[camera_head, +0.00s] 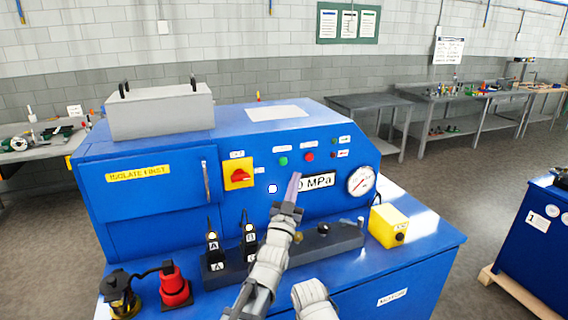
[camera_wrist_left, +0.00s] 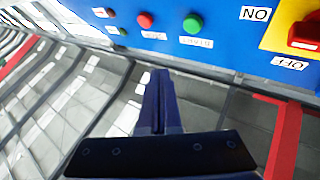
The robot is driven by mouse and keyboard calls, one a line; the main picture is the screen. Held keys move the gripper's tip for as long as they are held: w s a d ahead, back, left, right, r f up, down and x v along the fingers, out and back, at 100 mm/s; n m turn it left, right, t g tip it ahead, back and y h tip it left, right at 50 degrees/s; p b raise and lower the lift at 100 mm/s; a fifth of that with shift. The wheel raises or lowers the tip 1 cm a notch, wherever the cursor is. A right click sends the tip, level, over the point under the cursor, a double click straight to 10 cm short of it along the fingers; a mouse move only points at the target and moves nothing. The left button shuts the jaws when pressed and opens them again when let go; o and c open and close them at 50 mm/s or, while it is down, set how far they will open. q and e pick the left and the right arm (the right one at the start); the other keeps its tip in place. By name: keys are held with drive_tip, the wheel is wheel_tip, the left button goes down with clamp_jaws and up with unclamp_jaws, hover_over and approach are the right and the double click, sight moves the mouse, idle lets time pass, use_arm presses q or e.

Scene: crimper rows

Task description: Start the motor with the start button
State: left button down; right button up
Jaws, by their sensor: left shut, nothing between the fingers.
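The blue machine panel carries a green button (camera_head: 283,161), with a small label above it too blurred to read. The button also shows near the top of the left wrist view (camera_wrist_left: 193,24). A red button (camera_head: 310,157) sits just right of it; in the upside-down left wrist view the red button (camera_wrist_left: 145,20) is to its left. My left gripper (camera_head: 295,178) is shut and empty, its tips in front of the panel just below the two buttons. It appears apart from the green button; the exact gap is unclear. My right gripper is out of view.
A red rotary switch on a yellow plate (camera_head: 239,174) is left of the buttons. A pressure display (camera_head: 318,181) and round gauge (camera_head: 361,181) are to the right. A dark block (camera_head: 345,236) with tagged levers and a yellow box (camera_head: 389,226) stand on the ledge below.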

sight(287, 160)
use_arm(q)
drive_tip(key=shift+w+a, duration=0.4)
drive_tip(key=shift+w, duration=0.6)
drive_tip(key=shift+w+a, duration=0.45)
drive_tip(key=shift+w, duration=0.5)
drive_tip(key=shift+w+a, duration=0.4)
drive_tip(key=shift+w, duration=0.6)
drive_tip(key=shift+w, duration=0.1)
drive_tip(key=shift+w+a, duration=0.15)
drive_tip(key=shift+w, duration=0.15)
drive_tip(key=shift+w+a, duration=0.2)
drive_tip(key=shift+w, duration=0.25)
idle(0.7)
drive_tip(key=shift+s, duration=0.1)
drive_tip(key=shift+s+d, duration=0.35)
drive_tip(key=shift+s, duration=0.4)
drive_tip(key=shift+s+d, duration=0.3)
drive_tip(key=shift+s, duration=0.45)
drive_tip(key=shift+s+d, duration=0.35)
drive_tip(key=shift+s, duration=0.45)
drive_tip(key=shift+s+d, duration=0.3)
drive_tip(key=shift+s, duration=0.45)
